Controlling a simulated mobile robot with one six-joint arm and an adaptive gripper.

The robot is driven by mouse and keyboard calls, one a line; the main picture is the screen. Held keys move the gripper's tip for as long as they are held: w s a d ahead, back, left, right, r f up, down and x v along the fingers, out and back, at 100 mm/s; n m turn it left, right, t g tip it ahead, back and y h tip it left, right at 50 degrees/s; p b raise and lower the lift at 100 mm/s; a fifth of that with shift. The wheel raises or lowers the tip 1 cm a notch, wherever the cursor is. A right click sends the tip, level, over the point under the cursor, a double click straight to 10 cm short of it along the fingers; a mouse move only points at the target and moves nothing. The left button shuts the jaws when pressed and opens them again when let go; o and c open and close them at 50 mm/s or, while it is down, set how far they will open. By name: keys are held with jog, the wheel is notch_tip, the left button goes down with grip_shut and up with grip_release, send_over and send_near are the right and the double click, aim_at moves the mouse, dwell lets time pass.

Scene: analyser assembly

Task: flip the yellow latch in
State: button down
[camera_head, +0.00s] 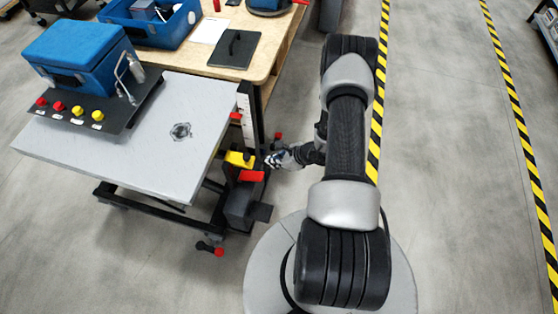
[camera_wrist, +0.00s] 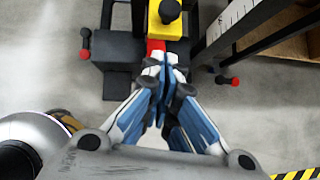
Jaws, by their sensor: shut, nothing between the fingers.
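The yellow latch (camera_head: 239,159) sits on a dark bracket at the right edge of the grey-topped cart. In the wrist view the yellow latch (camera_wrist: 163,29) is at the top centre, with a black knob on it. A red piece (camera_head: 252,176) lies just below it, and in the wrist view this red piece (camera_wrist: 154,45) is partly hidden by my fingers. My gripper (camera_head: 273,160) is shut and empty, right of the latch. In the wrist view my gripper (camera_wrist: 163,62) has its fingertips over the red piece, close to the latch; I cannot tell whether they touch.
The grey cart top (camera_head: 110,150) carries a blue box (camera_head: 75,55) and a black panel with red and yellow buttons. A wooden table (camera_head: 265,50) stands behind. Red-knobbed levers (camera_wrist: 85,42) flank the bracket. Open floor lies right of my arm.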

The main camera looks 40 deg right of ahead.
aim_at(244, 158)
jog(key=shift+w+a+f+b, duration=0.25)
jog(key=shift+w+a+f, duration=0.35)
jog(key=shift+w, duration=0.4)
jog(key=shift+w+a+f+b, duration=0.25)
jog(key=shift+w+a+f, duration=0.3)
jog(key=shift+w, duration=0.4)
jog(key=shift+w+a+f+b, duration=0.25)
jog(key=shift+w+a+f, duration=0.3)
jog(key=shift+w, duration=0.45)
jog(key=shift+f, duration=0.1)
jog(key=w+a+b, duration=0.1)
jog(key=w, duration=0.1)
jog(key=w+a+b, duration=0.1)
jog(key=w+a, duration=0.1)
jog(key=shift+w+a+f, duration=0.15)
jog(key=shift+w+a, duration=0.3)
jog(key=shift+w, duration=0.1)
